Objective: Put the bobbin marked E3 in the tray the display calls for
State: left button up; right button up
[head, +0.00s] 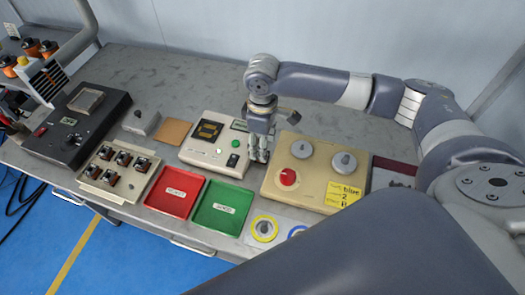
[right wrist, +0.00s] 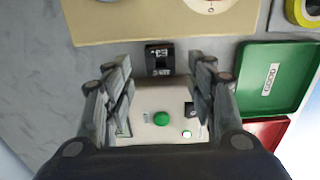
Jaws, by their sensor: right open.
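A small black bobbin (right wrist: 160,57) with a pale label, seemingly E3 upside down, sits at the edge of the cream tester (right wrist: 145,98). My right gripper (right wrist: 163,75) is open, its fingers on either side of the bobbin and apart from it. In the head view the right gripper (head: 262,152) points down at the tester's (head: 198,155) right end and hides the bobbin. A red tray (head: 160,205) and a green tray (head: 205,222) look empty. My left gripper is not in view.
A beige box (head: 270,188) with two grey knobs, a red knob and a yellow note stands right of the tester. A rack (head: 90,182) holds several bobbins. A dark instrument (head: 78,125) stands at left. The table behind the tester is clear.

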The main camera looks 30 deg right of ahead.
jog(key=shift+o, duration=0.5)
notch_tip(320, 180, up, 7)
jog(key=shift+b, duration=0.3)
jog(key=shift+t+y, duration=0.6)
jog(key=f+p, duration=0.1)
jog(key=f, duration=0.1)
jog(key=f+p, duration=0.1)
jog(key=f, duration=0.1)
jog(key=f+p, duration=0.1)
jog(key=f, duration=0.1)
jog(key=shift+s+d, duration=0.25)
jog(key=shift+d, duration=0.1)
jog(key=shift+f+p, duration=0.55)
jog(key=shift+f, duration=0.1)
jog(key=f, duration=0.4)
jog(key=shift+w+a+f+p, duration=0.1)
jog(key=shift+w+a+p, duration=0.1)
jog(key=shift+a+p, duration=0.15)
jog(key=c, duration=1.2)
